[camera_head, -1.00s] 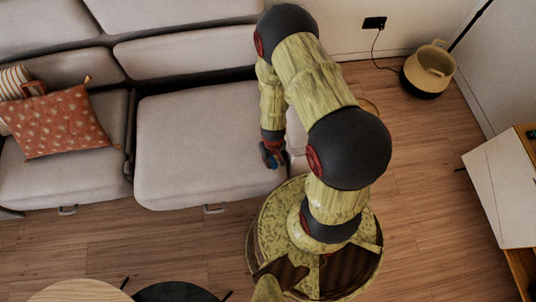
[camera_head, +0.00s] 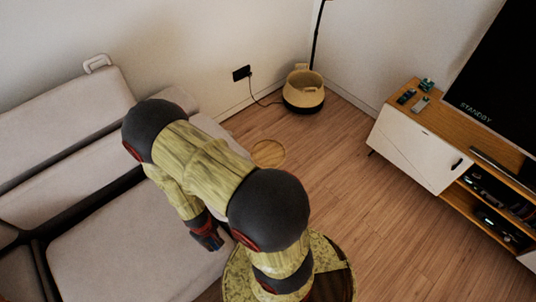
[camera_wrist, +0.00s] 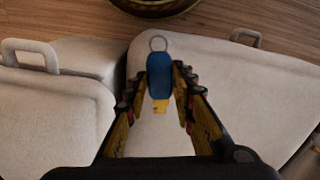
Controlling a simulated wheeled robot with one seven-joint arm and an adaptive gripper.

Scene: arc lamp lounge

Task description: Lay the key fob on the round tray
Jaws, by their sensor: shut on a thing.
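The key fob (camera_wrist: 159,76) is blue, with a metal ring at its far end and a yellow part at its near end. My gripper (camera_wrist: 163,88) is shut on it, with one finger on each side, in the wrist view. In the head view my gripper (camera_head: 208,241) hangs over the right end of the sofa; the fob is too small to make out there. A round wood-coloured disc (camera_head: 268,153) with a thin rim lies low beyond the sofa's end, apart from my gripper. It may be the round tray, but I cannot tell for sure.
The grey sofa (camera_head: 120,245) fills the left. A basket-like lamp base (camera_head: 304,92) with a dark pole stands in the corner. A media cabinet (camera_head: 415,150) at the right bears small items (camera_head: 421,104) and a television (camera_head: 495,75). The wooden floor (camera_head: 350,190) between is clear.

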